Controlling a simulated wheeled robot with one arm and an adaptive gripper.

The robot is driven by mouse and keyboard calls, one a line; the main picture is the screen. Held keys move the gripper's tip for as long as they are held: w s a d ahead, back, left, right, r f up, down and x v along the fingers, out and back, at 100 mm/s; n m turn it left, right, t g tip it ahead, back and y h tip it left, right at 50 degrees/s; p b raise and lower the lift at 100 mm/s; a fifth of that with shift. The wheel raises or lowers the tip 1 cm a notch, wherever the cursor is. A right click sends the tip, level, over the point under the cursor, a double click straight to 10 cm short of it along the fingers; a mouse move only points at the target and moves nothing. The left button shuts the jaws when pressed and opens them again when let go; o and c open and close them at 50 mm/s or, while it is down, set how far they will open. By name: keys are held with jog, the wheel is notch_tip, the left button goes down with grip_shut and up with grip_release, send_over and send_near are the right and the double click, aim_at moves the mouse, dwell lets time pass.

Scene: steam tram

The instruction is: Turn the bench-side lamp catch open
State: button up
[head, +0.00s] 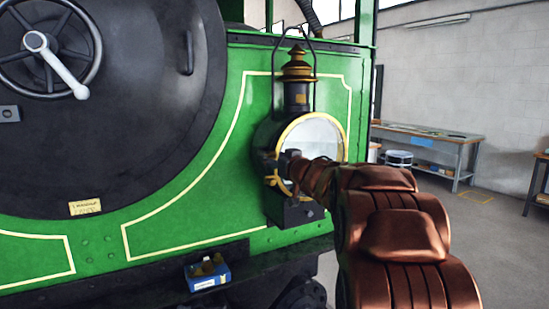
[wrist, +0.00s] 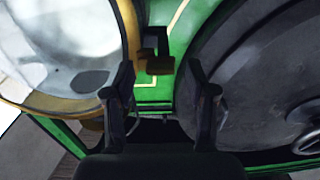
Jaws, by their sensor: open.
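The bench-side lamp (head: 297,97) is mounted on the green front of the tram, with a brass-ringed glass and a black chimney with a brass cap. In the wrist view its glass and brass rim (wrist: 128,32) fill the left side. A small dark catch (wrist: 154,42) with a brownish lower end stands beside the rim. My gripper (wrist: 161,70) is open, its two dark fingers either side of the catch's line, with visible gaps. I cannot tell how deep the catch sits between them. In the head view my gripper (head: 284,160) is at the lamp's left edge, and the catch is not distinguishable.
The round black smokebox door (head: 130,130) with its handwheel (head: 45,45) is left of the lamp. A blue box (head: 207,275) sits on the ledge below. A workbench (head: 430,137) stands at the back right, with open floor before it.

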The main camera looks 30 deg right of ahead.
grip_shut()
dwell(0.6)
